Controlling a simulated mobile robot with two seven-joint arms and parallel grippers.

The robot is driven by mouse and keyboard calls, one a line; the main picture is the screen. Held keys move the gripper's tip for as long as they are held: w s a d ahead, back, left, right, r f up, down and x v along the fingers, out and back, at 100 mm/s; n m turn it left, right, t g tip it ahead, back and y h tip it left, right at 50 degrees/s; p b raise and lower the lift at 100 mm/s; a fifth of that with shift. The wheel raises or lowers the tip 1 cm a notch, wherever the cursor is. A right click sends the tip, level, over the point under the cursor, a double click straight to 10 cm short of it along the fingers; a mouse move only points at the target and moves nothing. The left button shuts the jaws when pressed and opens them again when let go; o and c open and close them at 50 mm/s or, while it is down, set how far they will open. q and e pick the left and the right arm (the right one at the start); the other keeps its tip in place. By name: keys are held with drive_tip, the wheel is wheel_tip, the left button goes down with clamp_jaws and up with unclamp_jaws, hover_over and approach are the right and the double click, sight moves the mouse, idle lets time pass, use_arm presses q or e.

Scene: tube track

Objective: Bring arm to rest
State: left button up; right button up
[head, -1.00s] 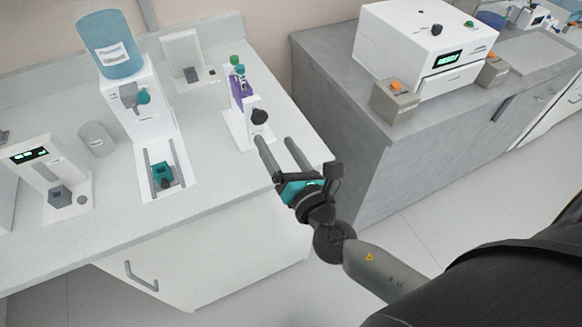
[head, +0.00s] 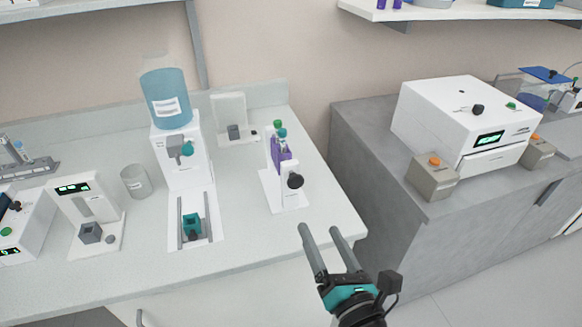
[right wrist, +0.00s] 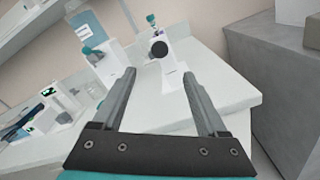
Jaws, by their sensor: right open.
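My right gripper (head: 324,241) is open and empty. It is in front of the white counter's front right corner in the head view, apart from the objects on the counter. In the right wrist view its two fingers (right wrist: 155,95) stand wide apart with nothing between them. Beyond them is a white stand (head: 289,199) with a black knob, holding a purple rack (head: 281,156) with green-capped tubes. The stand also shows in the right wrist view (right wrist: 172,75). My left gripper does not show in either view.
On the white counter (head: 240,235) stand a dispenser with a blue bottle (head: 166,98), a teal block (head: 192,224) between rails, a grey cup (head: 135,181) and small devices. To the right, a grey bench (head: 390,215) carries a white machine (head: 440,115). A floor gap separates them.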

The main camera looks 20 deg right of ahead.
drive_tip(key=s+d+f+m+g+h+b, duration=0.1)
drive_tip(key=s+d+f+m+g, duration=0.2)
drive_tip(key=f, duration=0.7)
drive_tip(key=s+d+f+m+g+b, duration=0.15)
drive_tip(key=f+m, duration=0.25)
drive_tip(key=f, duration=0.6)
drive_tip(key=s+d+f+m+g+h, duration=0.15)
drive_tip(key=f+m+g, duration=0.25)
drive_tip(key=f, duration=0.7)
drive_tip(key=s+a+f+m+g+y+b, duration=0.1)
drive_tip(key=s+f+m+g, duration=0.3)
drive_tip(key=s+f+m, duration=0.4)
drive_tip(key=s+a+f+m+g+y+b, duration=0.1)
drive_tip(key=s+f+m+g, duration=0.3)
drive_tip(key=s+f+m, duration=0.5)
drive_tip(key=s+f, duration=0.4)
drive_tip(key=s, duration=0.4)
drive_tip(key=shift+s+a+b, duration=0.15)
drive_tip(key=shift+a+b, duration=0.05)
drive_tip(key=shift+b, duration=0.2)
drive_tip(key=shift+o, duration=0.2)
drive_tip(key=shift+r+g, duration=0.1)
drive_tip(key=shift+g, duration=0.15)
